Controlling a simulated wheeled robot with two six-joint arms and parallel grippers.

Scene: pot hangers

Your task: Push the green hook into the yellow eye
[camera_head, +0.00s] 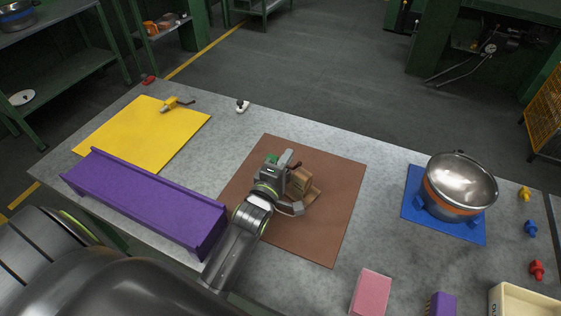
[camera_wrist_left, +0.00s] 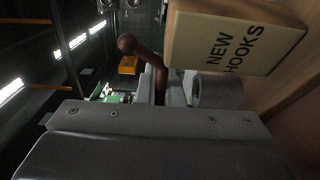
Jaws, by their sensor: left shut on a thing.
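My left gripper (camera_head: 291,180) is over the brown mat, beside a small tan box (camera_head: 302,181). In the left wrist view the box (camera_wrist_left: 232,38) reads "NEW HOOKS". The gripper (camera_wrist_left: 172,90) is shut on a brown hook (camera_wrist_left: 142,52), whose bent stem ends in a ball. The hook's lower part is hidden between the fingers. No green hook can be made out clearly. A yellow piece (camera_head: 171,104) with a dark bar lies at the far edge of the yellow mat; I cannot tell whether it is the yellow eye. My right gripper is not in view.
The yellow mat (camera_head: 135,135) and a long purple rack (camera_head: 145,198) are left of the brown mat (camera_head: 335,215). A steel pot (camera_head: 460,183) stands on a blue mat at right. Yellow (camera_head: 525,193), blue and red knobs line the right edge. A pink block (camera_head: 371,291) is in front.

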